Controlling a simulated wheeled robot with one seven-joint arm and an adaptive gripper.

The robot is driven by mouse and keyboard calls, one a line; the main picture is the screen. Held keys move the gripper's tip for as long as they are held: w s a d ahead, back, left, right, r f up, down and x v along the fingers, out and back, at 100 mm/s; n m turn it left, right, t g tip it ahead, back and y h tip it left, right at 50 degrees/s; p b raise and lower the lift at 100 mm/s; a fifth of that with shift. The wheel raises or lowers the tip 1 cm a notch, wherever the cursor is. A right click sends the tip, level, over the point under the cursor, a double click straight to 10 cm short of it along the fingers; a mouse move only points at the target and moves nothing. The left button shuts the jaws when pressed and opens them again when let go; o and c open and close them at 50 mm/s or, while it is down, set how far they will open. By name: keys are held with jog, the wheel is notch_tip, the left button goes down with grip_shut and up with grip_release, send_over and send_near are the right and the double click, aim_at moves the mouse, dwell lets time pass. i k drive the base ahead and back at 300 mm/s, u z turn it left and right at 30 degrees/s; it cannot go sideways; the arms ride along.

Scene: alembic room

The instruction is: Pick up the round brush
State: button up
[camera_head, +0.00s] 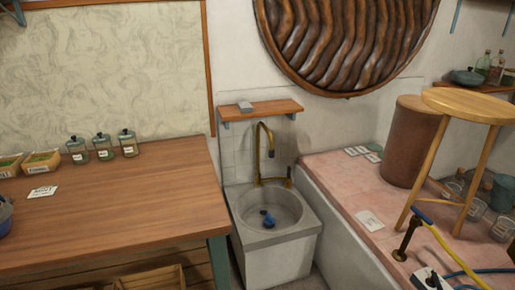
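A small dark blue object (268,217) lies in the basin of the grey sink (247,226). It may be the round brush, but it is too small to tell its shape surely. The sink stands between the wooden table and the pink platform, with a curved brass tap (259,152) rising behind the basin. My gripper is not in view.
The wooden table (120,210) at left holds several labelled jars along its back. A small shelf (262,110) juts out above the tap. A wooden stool (470,104), a brown cylinder (411,142) and hoses crowd the pink platform (340,180) at right.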

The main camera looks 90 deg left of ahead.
aim_at(269, 221)
jog(key=u, duration=2.65)
